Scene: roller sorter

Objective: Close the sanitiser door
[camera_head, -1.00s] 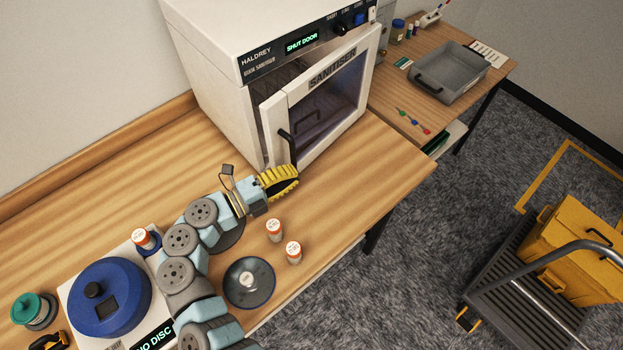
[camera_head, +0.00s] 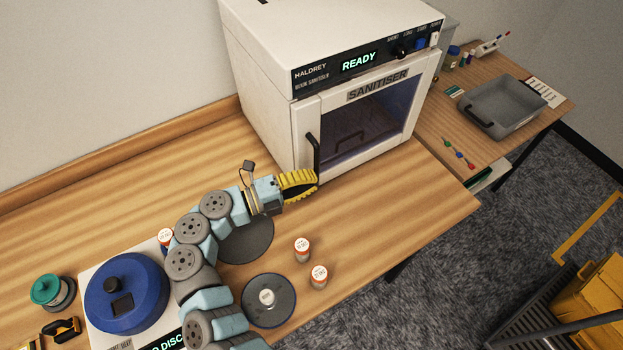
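The white sanitiser (camera_head: 335,40) stands at the back of the wooden bench. Its door (camera_head: 413,120), with a dark window and a black handle (camera_head: 312,155) at its left, sits flush against the front of the cabinet. The display (camera_head: 359,61) reads READY. My gripper (camera_head: 314,185) has yellow ribbed fingers and lies at the door's lower left, by the bottom of the handle. Whether it touches the door or handle I cannot tell. The fingers look slightly apart at the middle, with nothing visible between them, but the tips overlap in this view.
A blue round device (camera_head: 127,292) and a green spool (camera_head: 50,290) are at left. A grey tray (camera_head: 508,108) is on the right table. A yellow-loaded cart (camera_head: 590,300) stands on the floor.

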